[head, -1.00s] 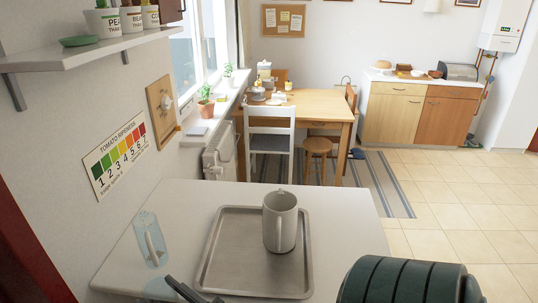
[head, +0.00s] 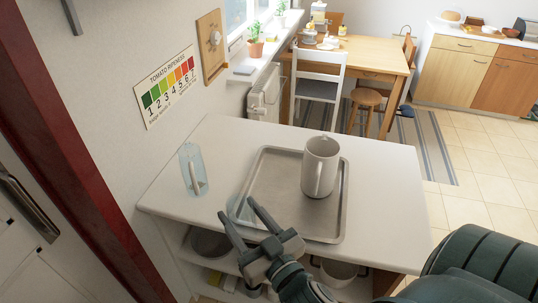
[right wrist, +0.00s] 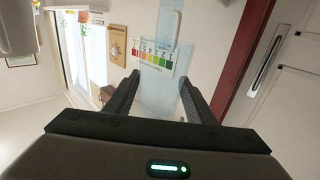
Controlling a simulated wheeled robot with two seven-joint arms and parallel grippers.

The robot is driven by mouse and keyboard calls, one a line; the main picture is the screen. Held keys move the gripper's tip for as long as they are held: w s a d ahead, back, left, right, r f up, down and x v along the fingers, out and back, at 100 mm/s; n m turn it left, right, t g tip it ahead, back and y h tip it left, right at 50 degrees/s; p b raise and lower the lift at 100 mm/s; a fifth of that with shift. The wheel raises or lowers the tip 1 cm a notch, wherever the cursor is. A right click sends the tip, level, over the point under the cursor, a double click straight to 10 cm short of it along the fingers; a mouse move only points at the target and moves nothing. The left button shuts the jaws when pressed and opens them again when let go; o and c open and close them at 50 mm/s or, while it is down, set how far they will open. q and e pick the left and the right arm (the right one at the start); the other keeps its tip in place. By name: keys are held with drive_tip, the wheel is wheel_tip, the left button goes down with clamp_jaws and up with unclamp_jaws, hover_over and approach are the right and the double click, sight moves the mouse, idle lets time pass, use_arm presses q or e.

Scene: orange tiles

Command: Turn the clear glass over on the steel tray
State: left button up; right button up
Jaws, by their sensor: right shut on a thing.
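The steel tray (head: 263,180) lies on the white counter. My right gripper (head: 238,210) is at the tray's front left corner, its jaws shut on a clear glass (head: 241,212), faint and pale blue. In the right wrist view the clear glass (right wrist: 153,75) shows between the fingers (right wrist: 160,90). I cannot tell for sure which end of it is up, or whether it touches the tray. Another clear vessel (head: 188,162), with a pale upright strip on it, stands on the counter left of the tray. My left gripper is not in view.
A pale grey mug or jug (head: 321,165) stands on the tray's right back part, handle toward me. The counter (head: 385,190) is bare right of the tray. The wall with a tomato chart (head: 166,86) bounds the left. Bowls (head: 210,243) sit on shelves below.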

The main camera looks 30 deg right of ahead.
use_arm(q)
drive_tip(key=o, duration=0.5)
use_arm(e)
drive_tip(key=shift+w+d, duration=0.2)
use_arm(q)
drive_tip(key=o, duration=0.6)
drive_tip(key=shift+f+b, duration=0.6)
drive_tip(key=shift+b, duration=0.05)
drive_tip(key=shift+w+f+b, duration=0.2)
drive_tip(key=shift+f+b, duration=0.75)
use_arm(e)
drive_tip(key=w+d+m+g+h, duration=0.5)
drive_tip(key=w+d+m+h, duration=0.3)
drive_tip(key=w+d+h, duration=0.4)
drive_tip(key=shift+w+d+r+m+h, duration=0.3)
drive_tip(key=shift+w+d+m, duration=0.1)
drive_tip(key=shift+d, duration=1.25)
